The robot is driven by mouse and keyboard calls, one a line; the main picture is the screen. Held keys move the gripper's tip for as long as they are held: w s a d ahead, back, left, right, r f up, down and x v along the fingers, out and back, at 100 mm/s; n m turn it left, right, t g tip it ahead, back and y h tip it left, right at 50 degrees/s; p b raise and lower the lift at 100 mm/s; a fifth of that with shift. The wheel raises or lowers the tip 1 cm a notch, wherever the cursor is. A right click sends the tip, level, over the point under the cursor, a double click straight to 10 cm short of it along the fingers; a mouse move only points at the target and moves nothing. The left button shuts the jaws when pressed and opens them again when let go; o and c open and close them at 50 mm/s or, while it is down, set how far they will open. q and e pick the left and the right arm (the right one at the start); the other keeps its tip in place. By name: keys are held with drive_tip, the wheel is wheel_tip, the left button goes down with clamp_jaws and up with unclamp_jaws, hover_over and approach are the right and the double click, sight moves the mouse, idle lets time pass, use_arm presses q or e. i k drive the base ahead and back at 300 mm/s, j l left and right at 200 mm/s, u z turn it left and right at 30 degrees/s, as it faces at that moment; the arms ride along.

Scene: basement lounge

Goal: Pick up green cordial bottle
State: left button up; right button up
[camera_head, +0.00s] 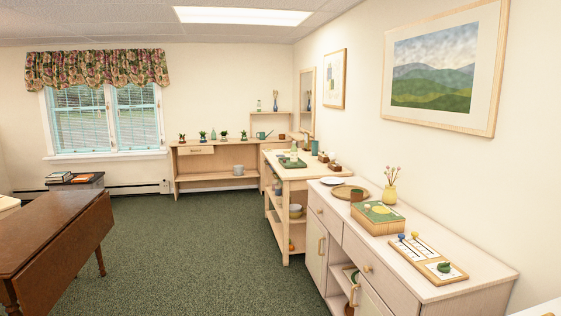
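I cannot tell for sure which thing is the green cordial bottle. A small pale greenish bottle shape (259,105) stands upright on the raised shelf at the back. Another pale green bottle shape (294,151) stands by the green tray (287,163) on the middle wooden counter (298,174). A small green upright shape (213,135) stands among potted plants on the long back shelf unit (218,157). All are too small to make out closely. Neither of my grippers is in view.
A brown drop-leaf table (55,241) stands at the left. Green carpet (190,250) lies open between them.

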sight(293, 152)
drive_tip(key=i+u, duration=0.4)
drive_tip(key=i, duration=3.3)
drive_tip(key=i+z, duration=0.15)
drive_tip(key=i, duration=0.35)
drive_tip(key=i+z, duration=0.1)
drive_tip(key=i, duration=0.4)
drive_tip(key=i+j+z, duration=0.15)
drive_tip(key=i, duration=0.35)
drive_tip(key=i+j+z, duration=0.1)
drive_tip(key=i, duration=0.4)
drive_tip(key=i+j+z, duration=0.15)
drive_tip(key=i, duration=0.3)
drive_tip(key=j, duration=0.1)
